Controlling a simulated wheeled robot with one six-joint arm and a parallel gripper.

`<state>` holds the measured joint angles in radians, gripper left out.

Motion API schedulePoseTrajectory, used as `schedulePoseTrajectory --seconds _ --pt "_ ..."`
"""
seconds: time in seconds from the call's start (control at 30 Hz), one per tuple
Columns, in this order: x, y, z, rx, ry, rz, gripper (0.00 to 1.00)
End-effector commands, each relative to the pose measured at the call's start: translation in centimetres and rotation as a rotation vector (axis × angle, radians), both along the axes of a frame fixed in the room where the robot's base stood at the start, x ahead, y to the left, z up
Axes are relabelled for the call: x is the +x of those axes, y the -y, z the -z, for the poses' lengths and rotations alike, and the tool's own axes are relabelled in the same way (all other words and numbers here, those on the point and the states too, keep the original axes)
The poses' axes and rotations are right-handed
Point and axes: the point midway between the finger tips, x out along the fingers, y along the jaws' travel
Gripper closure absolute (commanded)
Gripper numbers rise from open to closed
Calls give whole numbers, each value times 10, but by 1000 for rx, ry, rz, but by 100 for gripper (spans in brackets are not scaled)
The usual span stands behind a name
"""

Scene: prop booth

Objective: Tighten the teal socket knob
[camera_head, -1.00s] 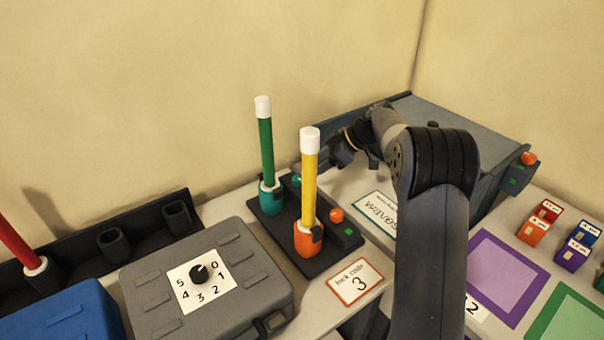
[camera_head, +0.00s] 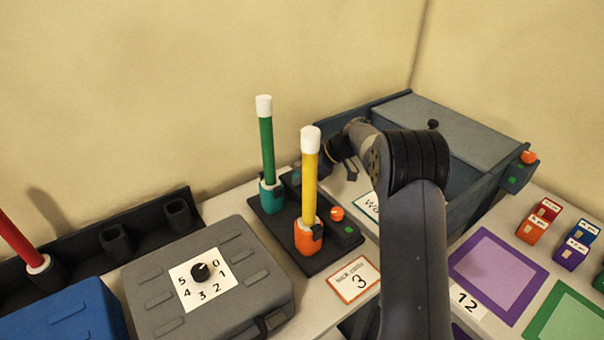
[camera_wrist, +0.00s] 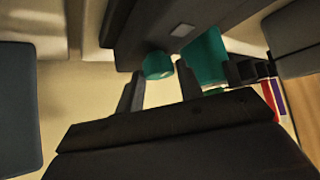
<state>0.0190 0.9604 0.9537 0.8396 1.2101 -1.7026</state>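The teal socket (camera_head: 271,197) holds the green stick (camera_head: 267,148) upright on a black base. The teal knob (camera_head: 296,179) is on the base beside that socket, small in the head view. In the wrist view the teal knob (camera_wrist: 158,66) is a short round cylinder, with the teal socket (camera_wrist: 205,60) to its right.
The yellow stick (camera_head: 310,180) stands upright in the orange socket (camera_head: 308,236), close to my gripper. An orange knob (camera_head: 337,214) is beside it. A grey-blue bin (camera_head: 470,150) lies behind my arm. A grey dial case (camera_head: 210,285) is at the front left.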

Motion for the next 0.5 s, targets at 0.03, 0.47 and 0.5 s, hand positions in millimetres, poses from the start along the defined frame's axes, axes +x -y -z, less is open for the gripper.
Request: schedulePoseTrajectory --seconds 0.03,0.47,0.5 --pt "0 0 0 0 0 0 69" --pt "0 0 0 0 0 6 92" --pt "0 0 1 0 0 10 92"
